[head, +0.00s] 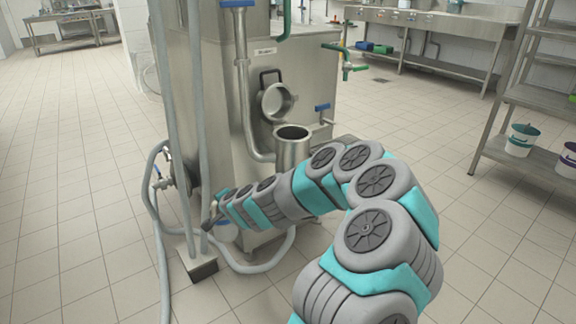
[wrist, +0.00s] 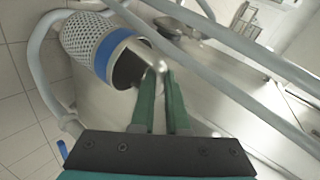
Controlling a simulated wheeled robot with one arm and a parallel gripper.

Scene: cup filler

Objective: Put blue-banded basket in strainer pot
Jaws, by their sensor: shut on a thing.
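The blue-banded basket (wrist: 88,38) is a perforated metal cylinder with a blue band and a bare metal rim, tilted at the upper left of the wrist view. My gripper (wrist: 163,80) has its green fingers closed together at the rim side of the basket, shut on it. In the head view my gripper (head: 208,224) is low at the left, beside the machine's grey pipes; the basket is hard to make out there. The strainer pot (head: 292,152) is an upright steel cylinder with an open, dark top, standing at the machine's front, right of and above my gripper.
The steel machine (head: 215,95) has an open round port (head: 276,101) above the pot. Grey upright pipes and a looping hose (head: 150,190) crowd my gripper. A shelf with buckets (head: 523,139) stands at right. The tiled floor at left is clear.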

